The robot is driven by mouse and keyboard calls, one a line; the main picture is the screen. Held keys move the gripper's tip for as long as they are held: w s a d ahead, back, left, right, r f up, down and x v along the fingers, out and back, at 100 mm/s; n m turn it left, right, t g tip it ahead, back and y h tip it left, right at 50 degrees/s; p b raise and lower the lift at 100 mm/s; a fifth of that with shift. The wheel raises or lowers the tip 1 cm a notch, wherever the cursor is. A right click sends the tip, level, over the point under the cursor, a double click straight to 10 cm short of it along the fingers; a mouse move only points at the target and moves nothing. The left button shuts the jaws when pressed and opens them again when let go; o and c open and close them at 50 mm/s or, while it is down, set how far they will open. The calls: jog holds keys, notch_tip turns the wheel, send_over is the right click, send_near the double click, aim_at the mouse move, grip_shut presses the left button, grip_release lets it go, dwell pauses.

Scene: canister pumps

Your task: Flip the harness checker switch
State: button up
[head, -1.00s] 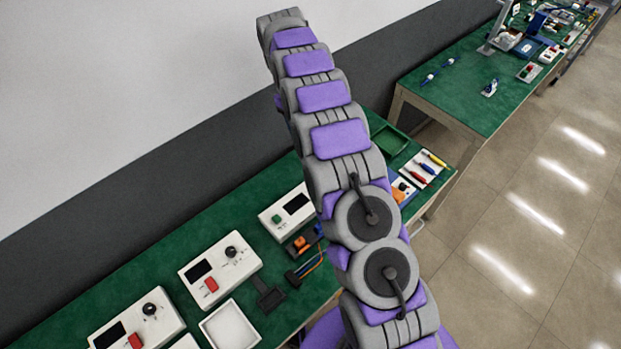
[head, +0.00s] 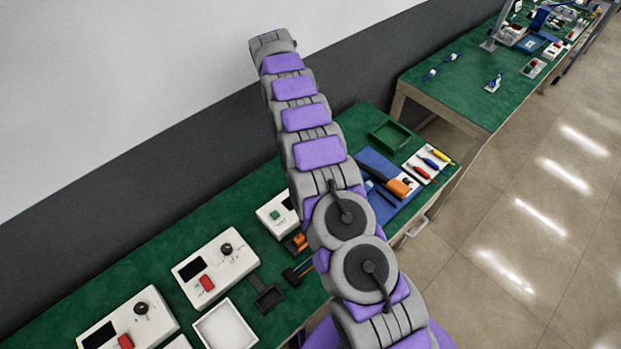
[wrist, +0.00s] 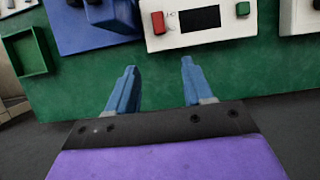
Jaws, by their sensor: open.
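The white box that looks like the harness checker (wrist: 223,32) stands at the top of the wrist view. It has a red switch (wrist: 158,22) at its left end, a dark screen and a green button. My gripper (wrist: 157,75) is open and empty. Its two blue fingers point towards the box and appear apart from it, with green table between. In the head view the fingers are hidden.
A blue mat (head: 411,201) with an orange-handled tool lies right of my arm. A green tray (head: 390,138) and a tool holder (head: 427,164) stand beyond it. Other white boxes (head: 217,262) stand to the left. A wall runs behind the green table.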

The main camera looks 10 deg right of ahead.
jog(key=b+x, duration=0.3)
jog(key=x, duration=1.1)
jog(key=shift+s+f, duration=0.15)
jog(key=shift+f, duration=0.25)
